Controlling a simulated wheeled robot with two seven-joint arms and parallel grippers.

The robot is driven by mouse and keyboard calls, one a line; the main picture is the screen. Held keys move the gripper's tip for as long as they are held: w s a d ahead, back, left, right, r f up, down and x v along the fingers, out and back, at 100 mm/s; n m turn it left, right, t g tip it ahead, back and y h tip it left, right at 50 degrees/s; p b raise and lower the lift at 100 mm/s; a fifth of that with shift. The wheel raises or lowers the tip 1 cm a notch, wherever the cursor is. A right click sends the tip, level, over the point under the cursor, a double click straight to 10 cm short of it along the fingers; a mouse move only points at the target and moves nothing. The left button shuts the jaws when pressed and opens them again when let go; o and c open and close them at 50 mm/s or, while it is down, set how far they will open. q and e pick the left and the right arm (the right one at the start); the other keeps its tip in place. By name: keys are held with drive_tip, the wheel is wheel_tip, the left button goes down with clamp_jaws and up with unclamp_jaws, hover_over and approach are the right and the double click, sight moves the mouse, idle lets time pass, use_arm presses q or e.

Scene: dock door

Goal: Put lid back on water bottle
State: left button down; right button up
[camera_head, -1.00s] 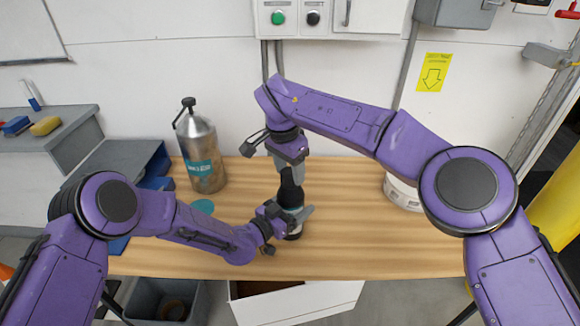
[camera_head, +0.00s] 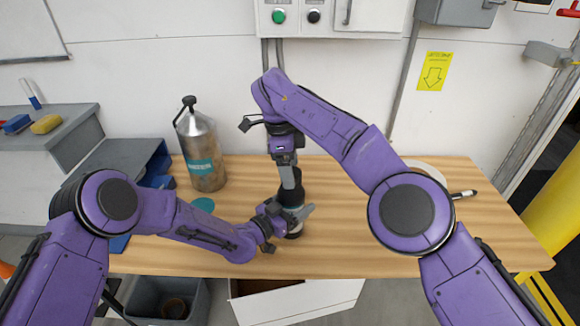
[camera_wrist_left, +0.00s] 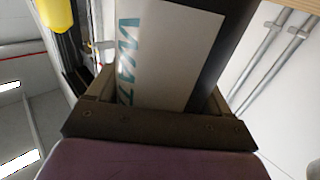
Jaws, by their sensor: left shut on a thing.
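The water bottle (camera_head: 294,234) stands on the wooden table, with a dark upper part (camera_head: 291,190) and a pale lower part. My left gripper (camera_head: 295,215) is shut around its side. In the left wrist view the bottle's pale side (camera_wrist_left: 170,50) with teal letters "WAT" fills the space between the fingers. My right gripper (camera_head: 288,178) points down at the bottle's dark top from above. Its fingers are seen edge-on and overlap the top, so I cannot tell their opening or contact. I cannot make out the lid separately from the dark top.
A steel canister (camera_head: 203,150) with a teal label and black top stands at the back left. A teal disc (camera_head: 202,205) lies before it. A pale round object (camera_head: 428,170) and a marker (camera_head: 463,194) lie at the right. The table's front middle is clear.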

drive_tip(key=shift+r, duration=0.1)
drive_tip(key=shift+c, duration=0.4)
drive_tip(key=shift+n+y, duration=0.6)
drive_tip(key=shift+y, duration=0.3)
drive_tip(key=r, duration=0.7)
drive_tip(key=shift+d, duration=0.25)
drive_tip(key=shift+f, duration=0.1)
wheel_tip(320, 180, down, 8)
drive_tip(key=shift+c, duration=0.3)
